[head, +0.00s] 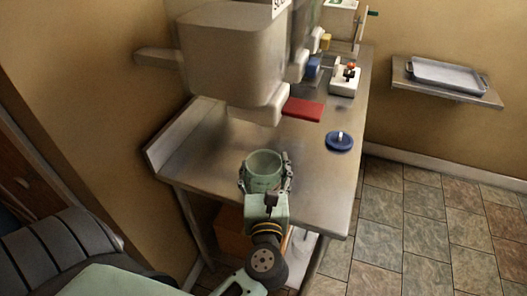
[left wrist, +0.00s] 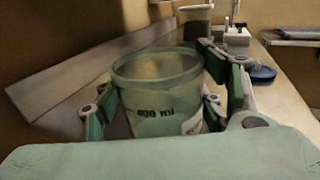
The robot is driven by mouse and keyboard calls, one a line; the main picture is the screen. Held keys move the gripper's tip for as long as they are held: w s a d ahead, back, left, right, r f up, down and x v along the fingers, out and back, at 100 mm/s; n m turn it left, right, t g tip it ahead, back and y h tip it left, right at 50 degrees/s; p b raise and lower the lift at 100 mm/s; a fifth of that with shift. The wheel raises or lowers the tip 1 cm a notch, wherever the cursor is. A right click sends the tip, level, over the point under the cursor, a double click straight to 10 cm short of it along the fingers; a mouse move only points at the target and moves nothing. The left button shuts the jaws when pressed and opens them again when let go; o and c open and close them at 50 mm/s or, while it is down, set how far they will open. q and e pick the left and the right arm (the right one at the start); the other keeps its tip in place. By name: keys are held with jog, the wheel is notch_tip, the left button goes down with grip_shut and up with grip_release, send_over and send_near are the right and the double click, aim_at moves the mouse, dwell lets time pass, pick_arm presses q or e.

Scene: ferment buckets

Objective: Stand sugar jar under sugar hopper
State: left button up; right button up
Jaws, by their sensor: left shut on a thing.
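The greenish see-through jar (head: 264,170), open at the top, is upright between the fingers of my left gripper (head: 265,186) over the near end of the steel table. In the left wrist view the jar (left wrist: 158,92) shows dark print and a white label, and the gripper (left wrist: 165,110) is shut on it. A large pale hopper (head: 232,55) hangs on the wall above the table, beyond the jar; its lower spout (head: 258,115) ends farther back than the jar. The label on the hopper is cut off at the frame's top. My right gripper is not in view.
A red block (head: 302,109) and a blue round lid (head: 339,141) lie on the steel table (head: 205,150). A white scale-like device (head: 345,82) stands farther back. A wall shelf with a tray (head: 448,76) is at right. The table's middle is clear.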

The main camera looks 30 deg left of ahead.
aim_at(264, 158)
pick_arm(q)
jog(key=x, duration=0.6)
jog(key=shift+w+a+p, duration=0.15)
jog(key=shift+w+p, duration=0.15)
jog(key=shift+p, duration=0.05)
jog(key=f+b, duration=0.2)
jog(key=w+f+b, duration=0.1)
jog(key=shift+a+f, duration=0.2)
jog(key=shift+a, duration=0.15)
jog(key=shift+f, duration=0.15)
jog(key=o, duration=1.5)
jog(key=shift+o, duration=0.2)
